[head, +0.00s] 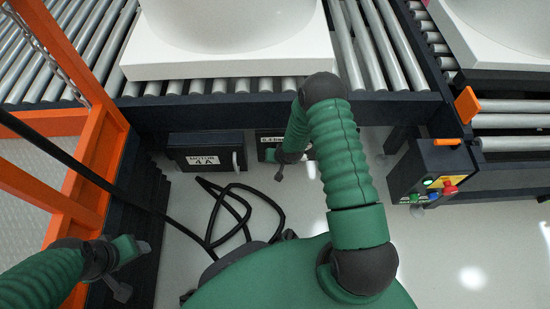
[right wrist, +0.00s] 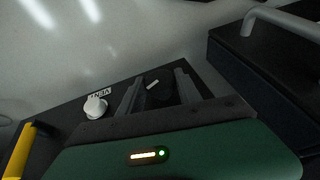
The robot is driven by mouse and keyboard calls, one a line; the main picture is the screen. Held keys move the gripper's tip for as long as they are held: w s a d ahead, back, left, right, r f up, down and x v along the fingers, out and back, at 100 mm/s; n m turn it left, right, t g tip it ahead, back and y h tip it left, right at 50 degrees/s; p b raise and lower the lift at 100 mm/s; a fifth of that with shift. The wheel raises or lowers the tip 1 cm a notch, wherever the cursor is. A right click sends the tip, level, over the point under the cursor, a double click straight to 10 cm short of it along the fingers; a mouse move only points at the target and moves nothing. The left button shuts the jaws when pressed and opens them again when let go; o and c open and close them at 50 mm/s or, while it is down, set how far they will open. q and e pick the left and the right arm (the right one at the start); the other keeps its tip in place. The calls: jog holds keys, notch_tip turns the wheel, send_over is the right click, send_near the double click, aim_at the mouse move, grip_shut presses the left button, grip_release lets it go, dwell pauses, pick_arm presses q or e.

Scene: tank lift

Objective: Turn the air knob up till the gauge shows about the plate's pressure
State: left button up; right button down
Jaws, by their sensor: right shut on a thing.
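In the right wrist view, a dark knob (right wrist: 163,97) with a white pointer mark sits on a dark panel (right wrist: 73,112). My right gripper (right wrist: 158,77) is shut on this knob, one finger on each side. A white knob beside a VENT label (right wrist: 99,92) stands on the panel to the left. In the head view, my right gripper (head: 281,168) reaches down in front of the low box (head: 266,141) under the conveyor and hides much of it. My left gripper (head: 132,267) is low at the left, away from the box; its jaw opening is unclear. I see no gauge face or readable pressure plate.
A box labelled MOTOR (head: 205,152) with a grey handle stands left of the low box. Black hoses (head: 212,225) loop on the floor. The roller conveyor (head: 235,86) carries a white tank above. An orange frame (head: 85,165) is at left, a button box (head: 432,170) at right.

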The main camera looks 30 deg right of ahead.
jog(key=shift+s+f+t+y, duration=0.2)
jog(key=shift+t+y, duration=0.3)
jog(key=shift+y, duration=0.3)
jog(key=c, duration=0.8)
grip_release()
jog(key=shift+d+r, duration=0.1)
jog(key=shift+w, duration=0.1)
jog(key=p+v, duration=1)
jog(key=v, duration=0.6)
jog(key=shift+s+r, duration=0.25)
jog(key=shift+s, duration=0.05)
